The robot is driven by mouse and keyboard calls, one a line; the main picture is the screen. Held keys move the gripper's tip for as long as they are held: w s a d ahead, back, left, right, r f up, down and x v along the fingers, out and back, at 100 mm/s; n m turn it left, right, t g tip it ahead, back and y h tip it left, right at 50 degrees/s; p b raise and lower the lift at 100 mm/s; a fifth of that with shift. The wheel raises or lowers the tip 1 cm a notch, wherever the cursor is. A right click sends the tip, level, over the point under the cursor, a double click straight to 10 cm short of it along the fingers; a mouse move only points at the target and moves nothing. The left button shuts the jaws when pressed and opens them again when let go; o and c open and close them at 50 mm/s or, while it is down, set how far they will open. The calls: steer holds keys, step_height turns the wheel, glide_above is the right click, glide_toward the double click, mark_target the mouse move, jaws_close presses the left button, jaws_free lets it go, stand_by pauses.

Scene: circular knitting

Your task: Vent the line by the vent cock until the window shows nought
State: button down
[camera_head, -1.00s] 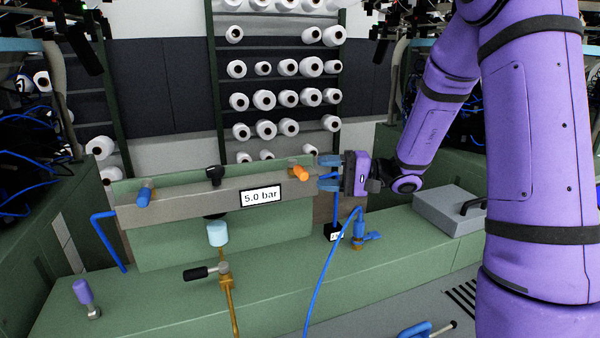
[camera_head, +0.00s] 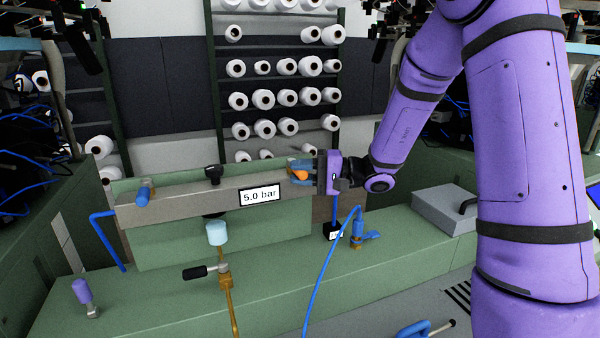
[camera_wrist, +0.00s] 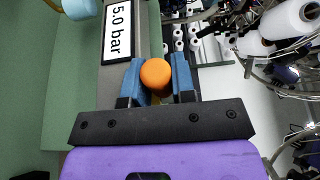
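A beam carries a white display window (camera_head: 260,196) reading 5.0 bar; it also shows in the wrist view (camera_wrist: 118,30). An orange knob (camera_head: 299,176) sits at the beam's right end. My gripper (camera_head: 300,173) is at this knob, its blue fingers on either side. In the wrist view the orange knob (camera_wrist: 155,74) lies between the fingertips, close to both; they look open around it, though contact is hard to judge. A blue handle (camera_head: 143,194) and a black knob (camera_head: 213,174) are further left on the beam. No label shows which is the vent cock.
A light-blue cup-shaped part (camera_head: 217,233) and a black-handled brass valve (camera_head: 200,271) stand before the beam. A purple-topped lever (camera_head: 83,292) is at front left. A blue hose (camera_head: 322,260) runs past a blue-handled brass valve (camera_head: 358,236). A grey box (camera_head: 444,209) sits right.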

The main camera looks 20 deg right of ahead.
steer(key=shift+w+d+n+g+y, duration=0.1)
steer(key=shift+d+n+g+y, duration=0.25)
steer(key=shift+n+g, duration=0.6)
steer(key=shift+d+n+g+y, duration=0.25)
steer(key=shift+d+n+g, duration=0.25)
steer(key=shift+g, duration=0.85)
steer(key=c, duration=0.9)
jaws_free()
steer(key=shift+c, duration=0.2)
steer(key=s+d, duration=0.1)
steer(key=d, duration=0.9)
steer(key=shift+s+d, duration=0.15)
steer(key=shift+d, duration=0.2)
steer(key=shift+c, duration=0.3)
